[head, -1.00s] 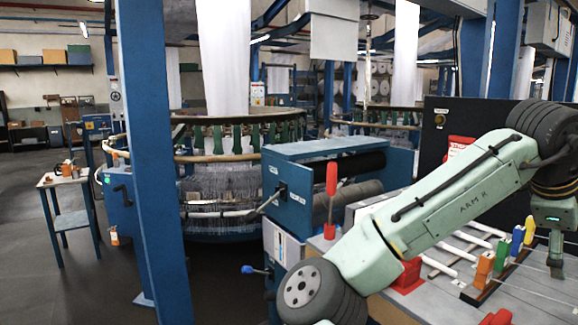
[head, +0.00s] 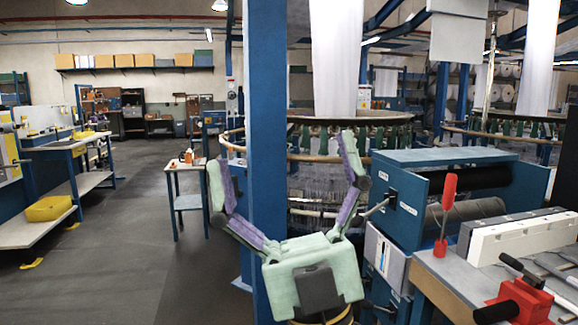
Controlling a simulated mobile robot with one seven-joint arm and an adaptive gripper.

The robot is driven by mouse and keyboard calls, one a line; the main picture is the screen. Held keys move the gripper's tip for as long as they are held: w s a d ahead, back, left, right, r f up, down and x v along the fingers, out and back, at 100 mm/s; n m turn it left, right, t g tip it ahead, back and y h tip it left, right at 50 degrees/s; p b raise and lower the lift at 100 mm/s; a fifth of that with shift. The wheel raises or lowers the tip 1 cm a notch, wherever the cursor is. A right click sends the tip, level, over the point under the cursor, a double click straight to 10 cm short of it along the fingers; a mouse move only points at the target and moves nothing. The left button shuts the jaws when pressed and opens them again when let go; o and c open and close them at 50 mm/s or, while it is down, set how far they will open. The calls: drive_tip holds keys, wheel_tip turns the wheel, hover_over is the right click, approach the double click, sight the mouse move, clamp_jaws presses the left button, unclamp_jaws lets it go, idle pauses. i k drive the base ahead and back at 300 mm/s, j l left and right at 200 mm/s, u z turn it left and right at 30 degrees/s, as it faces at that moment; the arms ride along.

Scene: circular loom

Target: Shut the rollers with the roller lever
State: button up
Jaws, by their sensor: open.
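The roller lever (head: 375,208) is a grey bar on the side of the blue roller box (head: 430,158). It slants down to the left from a dark pivot, with small white labels near it. The dark upper roller (head: 472,180) and grey lower roller (head: 480,212) show in the box, a gap between them. My gripper (head: 284,155) is open and empty, its two fingers spread wide and pointing up in the picture. Its right finger overlaps the view close to the lever's free end; I cannot tell whether they touch.
A blue post (head: 268,90) stands behind my gripper. A red-handled upright lever (head: 445,210) and a red clamp (head: 515,302) are on the bench at right. The circular loom (head: 318,185) is behind. A small trolley (head: 187,200) stands left, with open floor around it.

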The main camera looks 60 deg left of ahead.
sight(356, 222)
drive_tip(key=u, duration=1.35)
drive_tip(key=i+z, duration=0.1)
drive_tip(key=i, duration=0.25)
drive_tip(key=i+j, duration=0.15)
drive_tip(key=i, duration=0.2)
drive_tip(key=z, duration=0.05)
